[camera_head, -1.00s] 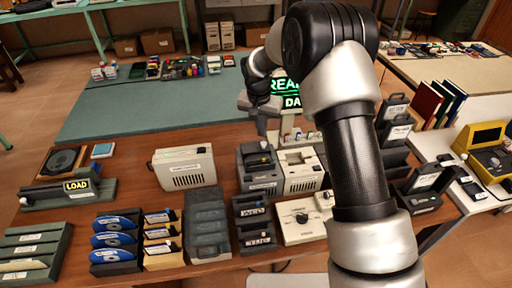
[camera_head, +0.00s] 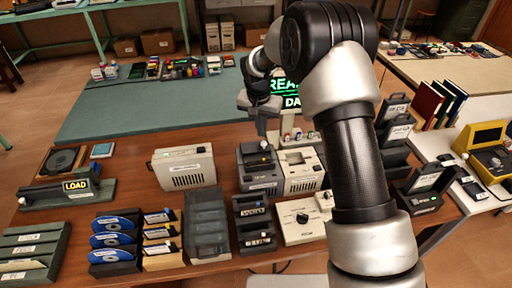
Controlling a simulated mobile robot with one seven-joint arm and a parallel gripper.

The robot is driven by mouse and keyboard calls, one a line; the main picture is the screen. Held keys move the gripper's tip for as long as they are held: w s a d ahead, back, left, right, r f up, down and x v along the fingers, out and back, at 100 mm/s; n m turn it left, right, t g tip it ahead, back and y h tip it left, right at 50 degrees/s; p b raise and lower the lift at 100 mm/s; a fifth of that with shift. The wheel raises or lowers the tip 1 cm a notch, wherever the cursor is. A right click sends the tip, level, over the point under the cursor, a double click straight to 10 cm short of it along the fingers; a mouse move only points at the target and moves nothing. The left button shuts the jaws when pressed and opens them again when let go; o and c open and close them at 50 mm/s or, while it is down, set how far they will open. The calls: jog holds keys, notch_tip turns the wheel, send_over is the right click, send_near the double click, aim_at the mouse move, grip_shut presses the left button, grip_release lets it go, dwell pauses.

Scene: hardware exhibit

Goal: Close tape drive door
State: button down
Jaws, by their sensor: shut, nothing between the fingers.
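My gripper (camera_head: 261,126) points down, shut and empty, at the back edge of the wooden table. It is just behind and above a dark grey boxy device (camera_head: 262,184) with a pale knob on top. A cream device (camera_head: 301,184) with an open-looking top stands right beside it. Neither has a readable tape drive label, so I cannot tell which one is the tape drive. The door itself is too small to make out, and I cannot tell its angle. The fingertips appear apart from both devices, though contact is hard to judge.
A cream vented box (camera_head: 184,167) stands left of the dark device. A dark grey bin (camera_head: 208,222), black labelled holders (camera_head: 254,222) and a cream dial unit (camera_head: 301,220) stand in front. A green-lit sign (camera_head: 285,85) is behind my gripper. The teal mat (camera_head: 150,105) has bare room.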

aim_at(264, 143)
jog(key=shift+f+b, duration=0.85)
jog(key=shift+f, duration=0.35)
jog(key=shift+s+d+b, duration=0.2)
jog(key=shift+s+b, duration=0.1)
jog(key=shift+s, duration=0.6)
jog(key=shift+s+d+b, duration=0.15)
jog(key=shift+s+b, duration=0.15)
jog(key=shift+s, duration=0.55)
jog(key=shift+s+d+b, duration=0.2)
jog(key=shift+s+b, duration=0.1)
jog(key=shift+s, duration=0.6)
dwell(0.6)
jog(key=shift+w+r, duration=0.1)
jog(key=shift+w, duration=0.15)
dwell(0.4)
notch_tip(264, 143, up, 7)
jog(key=p, duration=0.3)
jog(key=shift+p, duration=0.4)
